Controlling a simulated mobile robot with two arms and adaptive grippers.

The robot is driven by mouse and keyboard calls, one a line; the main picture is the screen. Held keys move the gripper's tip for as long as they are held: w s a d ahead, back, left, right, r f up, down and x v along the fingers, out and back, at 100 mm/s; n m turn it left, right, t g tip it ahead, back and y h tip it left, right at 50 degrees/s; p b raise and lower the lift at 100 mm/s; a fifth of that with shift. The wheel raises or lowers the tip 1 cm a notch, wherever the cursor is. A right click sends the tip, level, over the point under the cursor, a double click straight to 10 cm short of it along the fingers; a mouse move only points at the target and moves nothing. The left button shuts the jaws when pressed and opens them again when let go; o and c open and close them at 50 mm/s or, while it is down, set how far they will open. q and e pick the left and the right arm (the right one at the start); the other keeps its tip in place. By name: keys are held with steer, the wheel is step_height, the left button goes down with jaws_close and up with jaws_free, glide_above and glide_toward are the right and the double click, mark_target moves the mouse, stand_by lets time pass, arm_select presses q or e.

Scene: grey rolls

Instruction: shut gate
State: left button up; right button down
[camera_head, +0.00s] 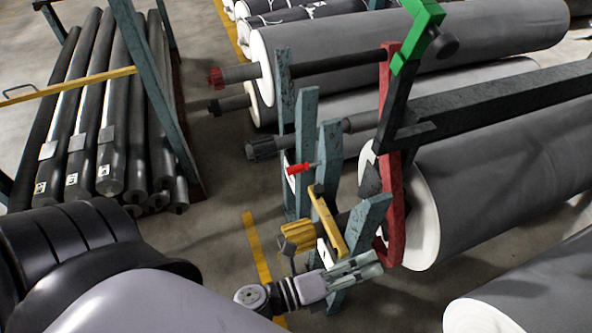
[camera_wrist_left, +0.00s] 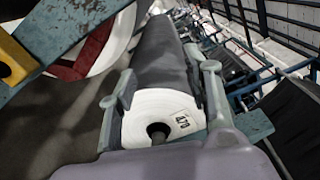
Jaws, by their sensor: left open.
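A red curved bar (camera_head: 390,160) stands at the end of the roll rack, and a black arm with a green handle (camera_head: 420,30) joins it at the top. This looks like the gate, but I cannot tell for sure. Its red part also shows at the upper left of the left wrist view (camera_wrist_left: 85,58). My left gripper (camera_head: 368,268) is open, low beside the blue-green posts (camera_head: 370,220) and near the red bar's lower end. In the left wrist view, a white roll end with a label (camera_wrist_left: 160,115) shows between the fingers, farther off. My right gripper is not in view.
A yellow bracket (camera_head: 328,222) and a red-handled pin (camera_head: 300,168) sit on the posts. Large grey rolls (camera_head: 490,170) fill the right side. Dark rolls (camera_head: 110,130) lie in a rack at the left. Floor with a yellow line (camera_head: 256,245) is free between.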

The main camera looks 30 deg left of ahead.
arm_select(q)
steer(key=b+v, duration=0.2)
steer(key=v, duration=1.5)
steer(key=shift+d, duration=0.2)
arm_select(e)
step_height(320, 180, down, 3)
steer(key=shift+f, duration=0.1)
arm_select(q)
steer(key=s+d+f+m+g+y+p, duration=0.15)
steer(key=s+f+m+g, duration=0.3)
steer(key=f+m, duration=0.9)
steer(key=s+f+m+g+y+p, duration=0.1)
steer(key=s+f+m+g+y, duration=0.4)
steer(key=f, duration=1.5)
steer(key=s+a+f+m+g+y, duration=0.1)
steer(key=a+f+m, duration=0.2)
steer(key=m, duration=0.6)
steer(key=s+a+f+m+g+y+p, duration=0.1)
steer(key=a+f+m, duration=0.3)
steer(key=m, duration=0.5)
steer(key=s+a+f+m+g+y, duration=0.1)
steer(key=a+f+m+g+y, duration=0.1)
steer(key=f+m, duration=0.4)
steer(key=a+m, duration=0.1)
steer(key=m, duration=0.2)
steer(key=shift+s+a+f, duration=0.2)
steer(key=shift+s, duration=0.15)
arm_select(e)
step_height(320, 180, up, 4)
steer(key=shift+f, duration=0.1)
